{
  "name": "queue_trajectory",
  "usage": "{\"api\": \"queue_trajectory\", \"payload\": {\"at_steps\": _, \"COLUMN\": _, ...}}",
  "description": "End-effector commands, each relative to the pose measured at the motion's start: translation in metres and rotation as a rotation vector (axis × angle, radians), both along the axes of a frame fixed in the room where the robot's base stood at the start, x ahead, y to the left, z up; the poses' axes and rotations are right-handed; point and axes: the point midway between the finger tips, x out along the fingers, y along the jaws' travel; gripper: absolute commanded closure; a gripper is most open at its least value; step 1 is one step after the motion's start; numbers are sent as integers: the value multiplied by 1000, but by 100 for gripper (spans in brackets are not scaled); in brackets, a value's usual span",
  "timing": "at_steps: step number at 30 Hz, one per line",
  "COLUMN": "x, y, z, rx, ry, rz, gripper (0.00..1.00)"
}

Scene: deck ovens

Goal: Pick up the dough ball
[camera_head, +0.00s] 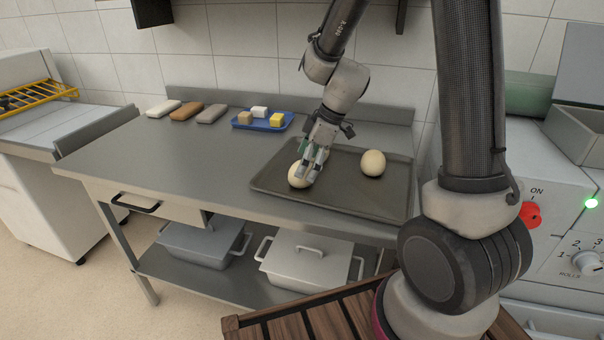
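A pale round dough ball (299,177) sits at the left part of a dark baking tray (345,199) on the steel table. A second dough ball (373,163) sits to the right on the same tray, clear of my gripper. A pale sliver of what may be another ball shows just behind my gripper; most of it is hidden. My gripper (314,165) points down over the tray, with its fingers at the upper right side of the left ball, overlapping it in the picture. Whether the fingers touch the ball or are closed cannot be made out at this size.
A blue tray (276,127) with small blocks and several loaf-like pieces (186,111) lie at the back of the steel table (175,148). Its left and front areas are clear. Lidded metal pans (307,260) stand on the shelf below. A machine with a red knob (530,214) stands at right.

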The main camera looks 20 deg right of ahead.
Motion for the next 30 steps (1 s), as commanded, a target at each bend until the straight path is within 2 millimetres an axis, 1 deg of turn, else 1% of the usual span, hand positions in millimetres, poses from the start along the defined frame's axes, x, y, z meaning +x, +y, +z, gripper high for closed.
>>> {"api": "queue_trajectory", "payload": {"at_steps": 1, "x": 0, "y": 4, "z": -8, "rx": 0, "ry": 5, "rz": 1, "gripper": 3}}
{"api": "queue_trajectory", "payload": {"at_steps": 3, "x": 2, "y": 7, "z": -17, "rx": 0, "ry": 3, "rz": 0, "gripper": 3}}
{"api": "queue_trajectory", "payload": {"at_steps": 6, "x": 3, "y": 10, "z": -24, "rx": 0, "ry": 2, "rz": -1, "gripper": 3}}
{"api": "queue_trajectory", "payload": {"at_steps": 13, "x": 4, "y": 10, "z": -25, "rx": 0, "ry": -1, "rz": 0, "gripper": 3}}
{"api": "queue_trajectory", "payload": {"at_steps": 17, "x": 4, "y": 10, "z": -25, "rx": 0, "ry": 0, "rz": 0, "gripper": 27}}
{"api": "queue_trajectory", "payload": {"at_steps": 18, "x": 4, "y": 10, "z": -25, "rx": 0, "ry": 0, "rz": 0, "gripper": 34}}
{"api": "queue_trajectory", "payload": {"at_steps": 20, "x": 4, "y": 10, "z": -25, "rx": 0, "ry": 0, "rz": -1, "gripper": 45}}
{"api": "queue_trajectory", "payload": {"at_steps": 21, "x": 4, "y": 10, "z": -25, "rx": 0, "ry": 0, "rz": -1, "gripper": 52}}
{"api": "queue_trajectory", "payload": {"at_steps": 22, "x": 4, "y": 10, "z": -25, "rx": 0, "ry": 0, "rz": -1, "gripper": 55}}
{"api": "queue_trajectory", "payload": {"at_steps": 30, "x": 4, "y": 10, "z": -23, "rx": 1, "ry": -1, "rz": 0, "gripper": 55}}
